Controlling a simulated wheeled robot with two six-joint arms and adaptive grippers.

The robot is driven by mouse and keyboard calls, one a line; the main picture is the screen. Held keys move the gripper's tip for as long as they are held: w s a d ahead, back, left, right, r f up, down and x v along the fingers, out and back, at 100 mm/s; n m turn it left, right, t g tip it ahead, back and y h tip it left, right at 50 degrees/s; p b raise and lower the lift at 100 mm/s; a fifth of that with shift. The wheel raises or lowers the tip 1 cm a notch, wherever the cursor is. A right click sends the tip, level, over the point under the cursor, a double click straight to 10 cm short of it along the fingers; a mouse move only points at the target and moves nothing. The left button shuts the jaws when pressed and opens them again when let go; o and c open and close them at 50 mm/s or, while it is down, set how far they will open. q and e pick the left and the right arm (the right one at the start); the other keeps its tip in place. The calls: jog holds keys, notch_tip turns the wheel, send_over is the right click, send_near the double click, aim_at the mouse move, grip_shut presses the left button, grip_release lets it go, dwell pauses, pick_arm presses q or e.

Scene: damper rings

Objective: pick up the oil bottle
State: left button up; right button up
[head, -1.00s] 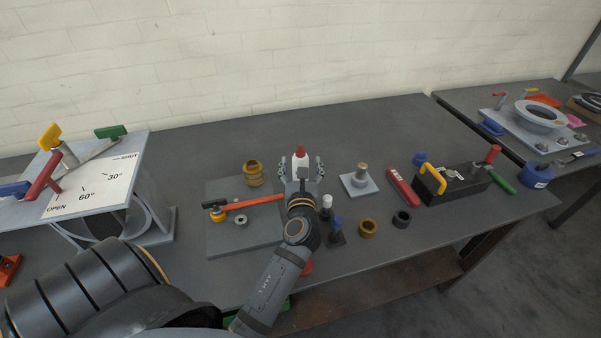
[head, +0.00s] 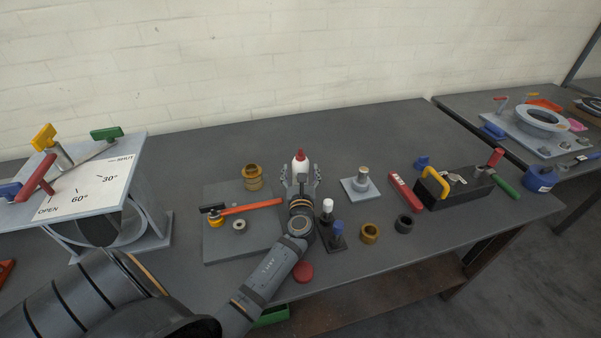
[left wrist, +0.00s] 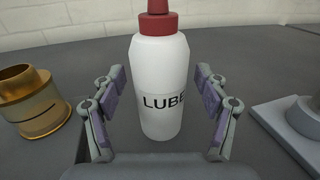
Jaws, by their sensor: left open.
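The oil bottle (head: 300,163) is white with a red cap and stands upright on the bench. In the left wrist view the bottle (left wrist: 160,85) carries a label reading "LUBE" and stands near the middle. My left gripper (head: 300,176) is open, with its fingers pointing at the bottle. In the left wrist view the left gripper's fingers (left wrist: 160,98) appear on either side of the bottle, with gaps visible on both sides. In the head view the gripper hides the bottle's lower part. My right gripper is not in view.
Brass rings (head: 252,177) stand left of the bottle, near an orange-handled hammer (head: 250,207) on a grey plate (head: 225,250). A grey block with a post (head: 360,187) stands to the right. A small stand with white and blue tops (head: 333,240) is close to my left wrist. The bench behind is clear.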

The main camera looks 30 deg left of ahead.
pick_arm(q)
jog(key=shift+w+a, duration=0.15)
jog(key=shift+w, duration=0.05)
jog(key=shift+s, duration=0.1)
jog(key=shift+c, duration=1.1)
jog(key=c, duration=1)
jog(key=shift+c, duration=0.6)
jog(key=shift+r, duration=0.15)
